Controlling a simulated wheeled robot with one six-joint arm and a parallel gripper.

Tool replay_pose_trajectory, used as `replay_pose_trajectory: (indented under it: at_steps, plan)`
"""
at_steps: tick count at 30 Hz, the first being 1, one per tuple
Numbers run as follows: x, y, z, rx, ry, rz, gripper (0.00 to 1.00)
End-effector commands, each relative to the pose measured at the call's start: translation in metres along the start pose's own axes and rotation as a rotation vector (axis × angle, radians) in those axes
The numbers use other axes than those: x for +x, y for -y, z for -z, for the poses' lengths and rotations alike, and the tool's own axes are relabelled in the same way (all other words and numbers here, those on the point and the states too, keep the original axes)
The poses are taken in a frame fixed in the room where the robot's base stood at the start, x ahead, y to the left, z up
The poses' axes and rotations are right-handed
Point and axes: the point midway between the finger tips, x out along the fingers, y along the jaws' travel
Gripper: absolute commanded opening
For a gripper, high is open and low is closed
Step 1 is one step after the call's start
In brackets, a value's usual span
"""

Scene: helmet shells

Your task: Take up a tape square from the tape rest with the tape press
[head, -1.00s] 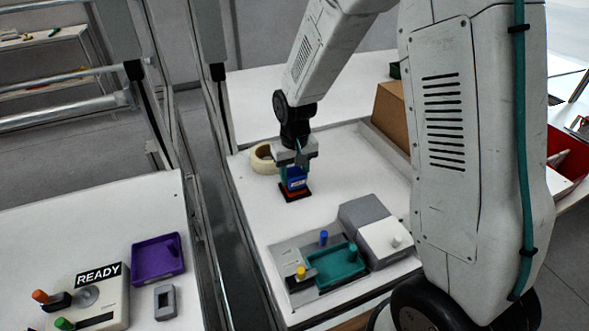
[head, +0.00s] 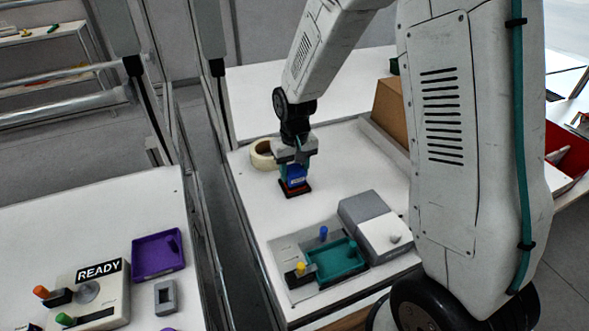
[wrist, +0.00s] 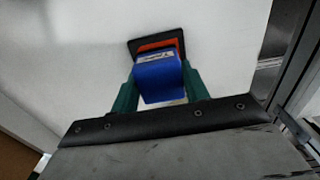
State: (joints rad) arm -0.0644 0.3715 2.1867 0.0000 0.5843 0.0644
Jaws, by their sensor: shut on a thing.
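The tape press is a blue block (head: 297,176) with pale lettering, held upright between the green fingers of my gripper (head: 296,165). In the wrist view the blue press (wrist: 157,78) sits between both fingers. Below it is the tape rest, a black square base (head: 294,193) with an orange-red top. In the wrist view the orange-red patch (wrist: 158,45) and black rim show just beyond the press. The press is over the rest and looks very close to it or touching; I cannot tell which. Any tape square under the press is hidden.
A cream tape roll (head: 263,154) lies just left of my gripper. A grey fixture with a green tray (head: 338,262) and a grey-white box (head: 378,222) stand nearer the front. A cardboard box (head: 391,110) is behind on the right.

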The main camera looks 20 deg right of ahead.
Motion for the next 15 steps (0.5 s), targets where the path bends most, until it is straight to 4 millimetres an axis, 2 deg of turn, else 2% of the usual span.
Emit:
replay_pose_trajectory:
  at_steps: [15]
  plan:
    - [0.0062,0.0000,0.0002,0.000,-0.001,0.000,0.27]
